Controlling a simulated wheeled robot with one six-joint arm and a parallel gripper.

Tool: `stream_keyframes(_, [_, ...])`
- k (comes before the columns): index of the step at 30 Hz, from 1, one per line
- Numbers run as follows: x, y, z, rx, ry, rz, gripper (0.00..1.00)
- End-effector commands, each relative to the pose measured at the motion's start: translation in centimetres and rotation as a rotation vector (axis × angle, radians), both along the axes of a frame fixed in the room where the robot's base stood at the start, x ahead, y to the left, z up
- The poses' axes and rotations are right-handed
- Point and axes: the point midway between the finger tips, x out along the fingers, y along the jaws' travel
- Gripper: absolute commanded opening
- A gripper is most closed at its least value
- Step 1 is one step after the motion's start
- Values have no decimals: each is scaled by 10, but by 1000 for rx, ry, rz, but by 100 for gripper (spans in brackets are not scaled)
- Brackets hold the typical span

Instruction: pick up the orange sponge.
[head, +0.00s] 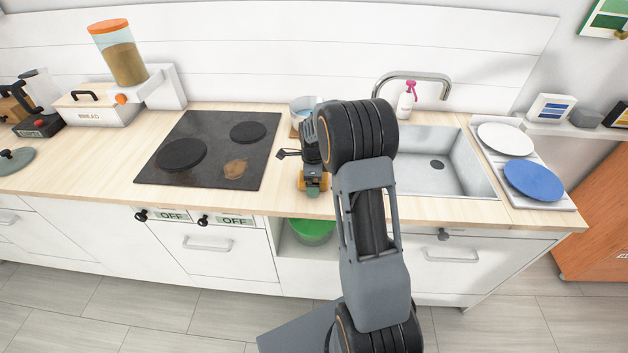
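The orange sponge (301,182) is on the wooden counter, between the stove and the sink, close to the counter's front edge. Only parts of its orange surface show, with a green patch at its front. My gripper (314,182) is directly over it in the head view and covers much of it. My arm comes up from the lower right and bends down at the counter. The fingertips are too small and too hidden to tell whether they are apart or closed, or whether they touch the sponge.
A black stove (210,150) with a brown stain (236,168) lies left. A sink (460,178) with a soap bottle (405,103) behind it lies right, then white (505,138) and blue (532,180) plates. A container (302,104) stands behind my gripper. A green bowl (311,231) sits below the counter.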

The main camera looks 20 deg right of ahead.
Motion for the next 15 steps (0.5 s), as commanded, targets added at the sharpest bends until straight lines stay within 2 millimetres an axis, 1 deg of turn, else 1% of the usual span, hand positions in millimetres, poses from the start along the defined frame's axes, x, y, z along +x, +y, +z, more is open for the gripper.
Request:
stream_keyframes(1, [0,0,0,0,0,0,98])
stream_keyframes(2, [0,0,0,0,0,0,95])
stream_keyframes(15, [0,0,0,0,0,0,53])
